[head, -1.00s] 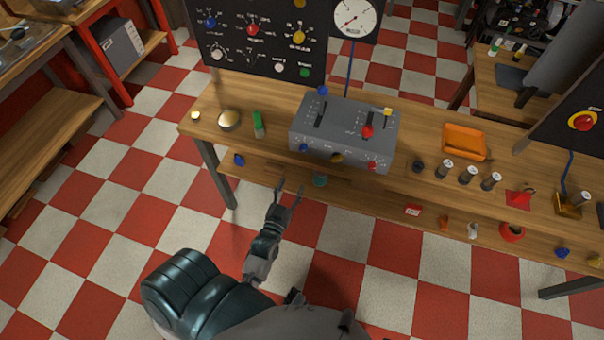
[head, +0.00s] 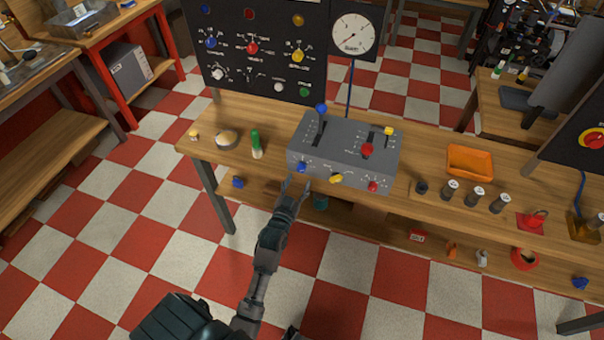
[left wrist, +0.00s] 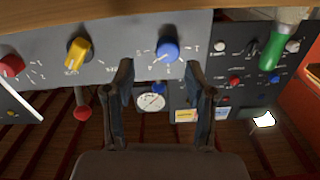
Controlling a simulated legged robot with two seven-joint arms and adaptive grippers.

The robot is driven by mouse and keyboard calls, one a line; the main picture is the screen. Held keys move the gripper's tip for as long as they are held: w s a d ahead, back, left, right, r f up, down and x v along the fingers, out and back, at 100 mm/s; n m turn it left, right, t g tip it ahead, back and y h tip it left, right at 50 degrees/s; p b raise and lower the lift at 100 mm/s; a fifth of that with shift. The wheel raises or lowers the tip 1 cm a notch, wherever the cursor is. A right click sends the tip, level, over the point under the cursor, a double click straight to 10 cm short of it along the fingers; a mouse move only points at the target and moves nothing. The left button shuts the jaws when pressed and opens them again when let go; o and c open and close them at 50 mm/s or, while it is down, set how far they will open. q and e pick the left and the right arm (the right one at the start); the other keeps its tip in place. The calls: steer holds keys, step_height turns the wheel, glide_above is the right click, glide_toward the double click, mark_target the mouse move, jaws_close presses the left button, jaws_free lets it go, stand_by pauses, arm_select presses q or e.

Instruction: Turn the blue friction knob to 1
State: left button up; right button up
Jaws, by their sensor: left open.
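The blue friction knob (head: 302,168) is at the left end of the front face of the grey control box (head: 330,178), beside a yellow knob (head: 336,178) and a red knob (head: 373,186). My left gripper (head: 295,186) is open and empty, just in front of and a little below the blue knob. In the left wrist view the blue knob (left wrist: 168,48) stands beyond the open fingers of the left gripper (left wrist: 162,92), with a visible gap. Its scale marks are too small to read surely.
The box stands on a wooden bench (head: 225,158) with a lower shelf. A green-capped item (head: 256,145) stands left of it, and an orange tray (head: 470,160) lies to the right. Blue and red levers rise from the box top. A dial panel (head: 260,50) stands behind.

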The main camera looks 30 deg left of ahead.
mark_target(298, 171)
arm_select(q)
steer(key=w, duration=0.1)
steer(key=w+a, duration=0.1)
steer(key=w, duration=0.1)
steer(key=w+a, duration=0.1)
steer(key=shift+w+a+f, duration=0.15)
steer(key=shift+a+f, duration=0.05)
steer(key=shift+f, duration=0.05)
steer(key=shift+w+a, duration=0.1)
steer(key=shift+a, duration=0.25)
steer(key=shift+d, duration=0.1)
arm_select(e)
steer(key=shift+a+r, duration=0.75)
steer(key=shift+r, duration=0.3)
